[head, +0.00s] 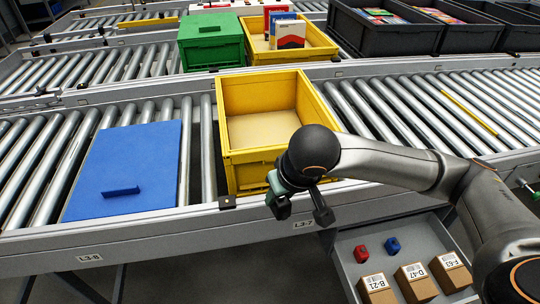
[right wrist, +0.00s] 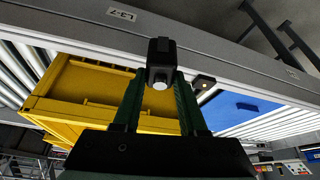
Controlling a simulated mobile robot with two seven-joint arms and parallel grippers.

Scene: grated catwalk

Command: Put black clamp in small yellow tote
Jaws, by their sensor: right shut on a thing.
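My right gripper (head: 279,190) is shut on a black clamp (head: 280,209), just in front of the near conveyor's front rail. In the right wrist view the clamp (right wrist: 161,52) sits between the tips of the green fingers (right wrist: 160,90), its round pale end showing. The fingers partly hide it in the head view. A small yellow tote (head: 248,170) stands upright on the near conveyor, just behind the gripper. It is open at the top, and its visible floor is bare. Its yellow side fills the left of the right wrist view (right wrist: 95,85). My left gripper is not in view.
A blue lid-like panel (head: 130,160) lies left of the tote. A green box (head: 211,42) and another yellow tote (head: 330,50) holding boxes stand behind. Dark crates (head: 385,35) are at back right. Below, a grey tray (head: 350,270) holds cartons and small red and blue things.

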